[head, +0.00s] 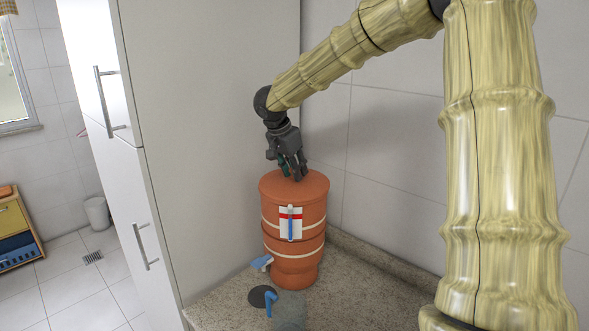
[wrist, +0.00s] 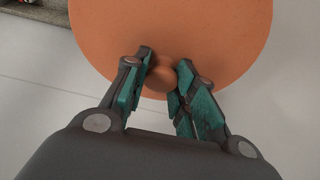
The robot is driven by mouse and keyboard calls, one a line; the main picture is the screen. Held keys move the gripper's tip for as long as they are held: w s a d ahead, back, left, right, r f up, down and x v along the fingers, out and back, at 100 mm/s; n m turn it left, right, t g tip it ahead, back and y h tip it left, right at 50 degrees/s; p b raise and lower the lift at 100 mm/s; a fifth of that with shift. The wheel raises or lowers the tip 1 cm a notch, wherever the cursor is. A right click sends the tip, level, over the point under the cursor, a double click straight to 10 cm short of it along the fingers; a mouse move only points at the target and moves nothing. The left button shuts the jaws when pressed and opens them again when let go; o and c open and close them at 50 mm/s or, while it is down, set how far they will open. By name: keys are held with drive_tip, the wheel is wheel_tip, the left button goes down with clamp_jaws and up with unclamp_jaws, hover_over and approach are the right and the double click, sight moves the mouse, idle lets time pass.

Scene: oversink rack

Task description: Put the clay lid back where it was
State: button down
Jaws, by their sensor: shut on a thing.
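The clay lid (head: 278,185) is an orange-brown disc at the top of the clay water filter (head: 275,250), which stands on the counter. In the head view the lid looks level and on the filter's top; I cannot tell whether a small gap lies beneath it. My gripper (head: 295,175) is above the lid, pointing down. In the wrist view the lid (wrist: 200,40) fills the upper middle, and my gripper (wrist: 162,80) is shut on its round knob, with a green-padded finger on each side. The lid hides the filter's body there.
A tall white cabinet (head: 210,120) stands close to the filter's left, and a tiled wall (head: 390,150) is behind. The granite counter (head: 350,290) has a dark disc (head: 262,297) and a blue item (head: 270,303) in front. Bare counter lies to the filter's right.

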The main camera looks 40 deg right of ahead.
drive_tip(key=c, duration=1.2)
unclamp_jaws()
drive_tip(key=shift+o, duration=0.2)
drive_tip(key=b+v, duration=0.3)
drive_tip(key=v, duration=0.9)
